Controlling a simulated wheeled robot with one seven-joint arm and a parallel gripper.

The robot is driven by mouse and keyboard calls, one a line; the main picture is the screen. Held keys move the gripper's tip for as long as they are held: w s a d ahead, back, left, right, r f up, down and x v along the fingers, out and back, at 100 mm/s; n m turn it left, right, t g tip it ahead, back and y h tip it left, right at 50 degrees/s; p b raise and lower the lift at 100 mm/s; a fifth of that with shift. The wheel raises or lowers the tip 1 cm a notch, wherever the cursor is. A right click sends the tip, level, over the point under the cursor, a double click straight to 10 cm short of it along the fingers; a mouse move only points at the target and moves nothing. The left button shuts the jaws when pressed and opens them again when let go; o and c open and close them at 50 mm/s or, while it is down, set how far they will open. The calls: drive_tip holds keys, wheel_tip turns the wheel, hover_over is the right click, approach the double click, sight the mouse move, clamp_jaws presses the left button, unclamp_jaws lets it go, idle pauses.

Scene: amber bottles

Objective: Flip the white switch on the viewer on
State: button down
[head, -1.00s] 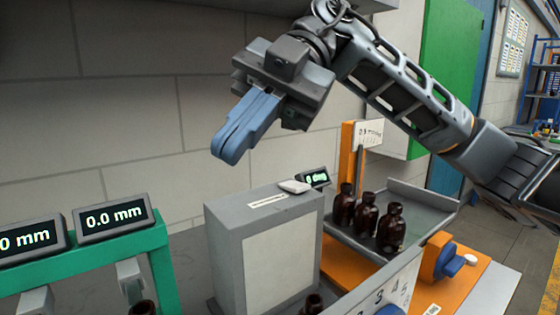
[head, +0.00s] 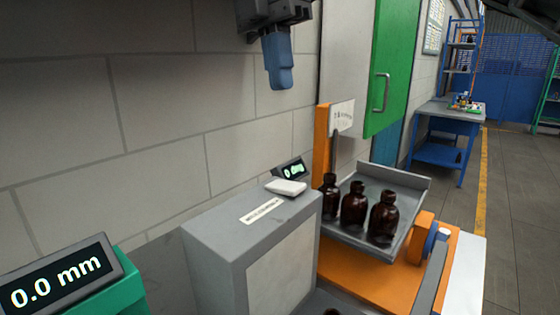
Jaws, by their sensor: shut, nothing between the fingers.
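The viewer (head: 212,262) is a grey box with a pale front panel, standing at the lower middle of the head view. The white switch (head: 286,187) is a flat rocker on its top, near the back right edge, beside a printed label (head: 261,211). Which way the switch is set cannot be told. My gripper (head: 281,86) hangs at the top of the view, its blue fingers pointing down. It is shut and empty, apart from the switch and higher than it in the picture.
Several amber bottles (head: 354,205) stand on a tilted grey tray (head: 405,180) right of the viewer, on an orange stand (head: 345,275). A small dark display (head: 291,170) sits behind the switch. A 0.0 mm display (head: 60,275) is at lower left. A wall rises behind.

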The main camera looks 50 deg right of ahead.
sight(295, 184)
idle(0.3)
drive_tip(key=f, duration=0.4)
drive_tip(key=s+f+p, duration=0.1)
drive_tip(key=f, duration=0.4)
drive_tip(key=s+f+p, duration=0.1)
drive_tip(key=f, duration=0.3)
drive_tip(key=shift+s+f, duration=0.25)
drive_tip(key=shift+f, duration=0.1)
drive_tip(key=shift+f, duration=0.1)
